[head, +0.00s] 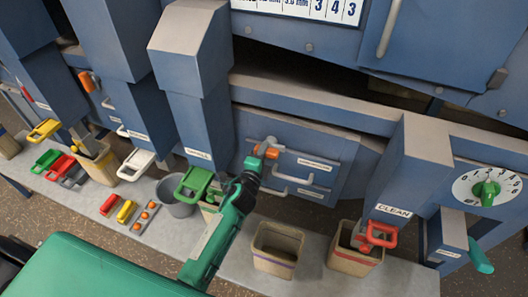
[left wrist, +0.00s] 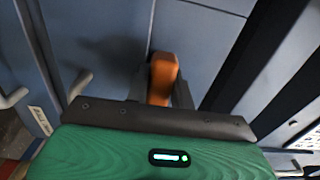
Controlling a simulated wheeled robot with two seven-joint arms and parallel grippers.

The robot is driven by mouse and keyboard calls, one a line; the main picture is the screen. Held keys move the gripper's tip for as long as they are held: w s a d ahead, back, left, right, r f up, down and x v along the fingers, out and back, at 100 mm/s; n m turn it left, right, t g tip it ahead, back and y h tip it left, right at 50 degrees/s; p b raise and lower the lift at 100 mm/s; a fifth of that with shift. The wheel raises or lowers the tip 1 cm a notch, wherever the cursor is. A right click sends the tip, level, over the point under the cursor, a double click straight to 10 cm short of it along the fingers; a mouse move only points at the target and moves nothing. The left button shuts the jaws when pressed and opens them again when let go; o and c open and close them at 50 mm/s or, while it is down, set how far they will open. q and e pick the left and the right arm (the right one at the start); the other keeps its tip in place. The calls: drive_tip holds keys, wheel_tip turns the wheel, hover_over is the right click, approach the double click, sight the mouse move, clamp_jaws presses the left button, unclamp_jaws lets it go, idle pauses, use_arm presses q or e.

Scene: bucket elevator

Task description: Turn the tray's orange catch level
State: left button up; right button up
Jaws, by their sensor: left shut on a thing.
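My left gripper (head: 262,153) is at the upper left of a blue panel with two pale bar handles, the upper one a handle (head: 293,179). It is shut on an orange catch (head: 274,153), which is partly hidden by the gripper. In the left wrist view the catch (left wrist: 163,76) stands between the two fingers, its long side running up the picture from the gripper. My right gripper is not in view.
A second orange catch (head: 86,82) is on the far left unit. A green-handled chute (head: 192,182), a grey bucket (head: 176,197) and tan bins (head: 277,250) stand below along the ledge. A red handle (head: 379,235) and a green dial (head: 487,191) are at right.

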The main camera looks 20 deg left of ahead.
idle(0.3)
use_arm(q)
drive_tip(key=o, duration=1)
drive_tip(key=shift+s+a+b, duration=0.15)
drive_tip(key=shift+s+b, duration=0.65)
drive_tip(key=shift+s, duration=2.7)
drive_tip(key=shift+s+a+b, duration=0.1)
drive_tip(key=shift+s+b, duration=0.65)
drive_tip(key=shift+s, duration=2.7)
